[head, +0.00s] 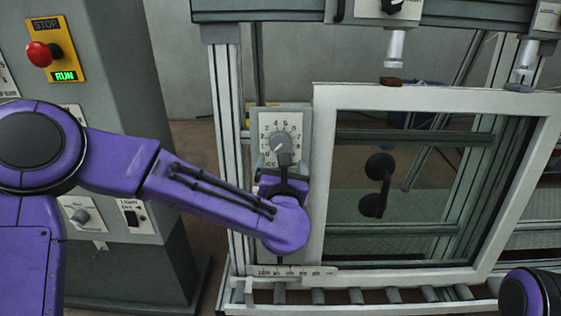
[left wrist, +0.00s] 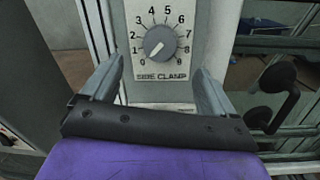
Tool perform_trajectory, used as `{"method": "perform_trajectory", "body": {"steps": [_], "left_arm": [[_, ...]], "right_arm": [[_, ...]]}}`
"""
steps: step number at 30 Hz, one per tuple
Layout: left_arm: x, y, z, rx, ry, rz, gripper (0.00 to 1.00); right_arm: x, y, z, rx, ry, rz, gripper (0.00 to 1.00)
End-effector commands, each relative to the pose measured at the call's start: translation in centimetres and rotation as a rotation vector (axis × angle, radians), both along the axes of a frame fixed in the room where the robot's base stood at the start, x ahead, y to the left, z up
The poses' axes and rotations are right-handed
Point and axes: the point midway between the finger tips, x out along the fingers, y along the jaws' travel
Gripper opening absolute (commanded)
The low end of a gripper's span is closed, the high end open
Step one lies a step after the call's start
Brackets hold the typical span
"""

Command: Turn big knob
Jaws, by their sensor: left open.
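A round grey knob (left wrist: 160,42) sits on a white dial plate numbered 0 to 9 and marked SIDE CLAMP. Its white pointer line is turned to the lower left, toward 0. In the head view the knob (head: 281,143) is on a grey box left of the window frame, partly hidden by my gripper. My left gripper (left wrist: 158,76) is open, its two fingers apart below and to either side of the knob. Nothing is between them, and they appear not to touch the knob. In the head view the left gripper (head: 284,176) is just below the dial.
A white window frame (head: 326,200) with a black double-cup handle (head: 376,185) stands right of the dial. A cabinet with a red stop button (head: 40,54) and a smaller knob (head: 81,216) is at left. Rollers (head: 358,296) run below. Clamps (head: 395,48) hang above.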

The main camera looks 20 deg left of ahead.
Motion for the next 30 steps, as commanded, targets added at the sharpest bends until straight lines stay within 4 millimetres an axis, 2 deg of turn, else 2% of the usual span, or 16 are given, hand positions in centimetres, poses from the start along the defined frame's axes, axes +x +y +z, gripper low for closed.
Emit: {"method": "perform_trajectory", "body": {"steps": [6, 12, 16, 23, 28, 30], "left_arm": [[4.7, 1.6, 0.1, 0.006, 0.006, 0.002, 0.88], [7.9, 2.6, 0.0, 0.009, 0.008, -0.001, 0.88], [8.7, 2.8, 0.0, 0.009, 0.008, -0.002, 0.88], [8.8, 2.9, -0.1, 0.011, 0.009, -0.003, 0.88], [8.7, 2.8, -0.1, 0.011, 0.009, -0.003, 0.33], [8.7, 2.9, -0.1, 0.011, 0.009, -0.003, 0.32]], "right_arm": [[0.0, 0.0, 1.0, -0.001, -0.001, 0.0, 0.0], [0.0, 0.0, 1.4, -0.001, -0.001, 0.0, 0.0], [0.0, 0.0, 1.4, 0.0, 0.0, 0.0, 0.0], [0.0, 0.0, 1.4, 0.0, 0.0, 0.0, 0.0], [0.0, 0.0, 1.4, 0.0, 0.0, 0.0, 0.0], [0.0, 0.0, 1.4, 0.0, 0.0, 0.0, 0.0]]}}
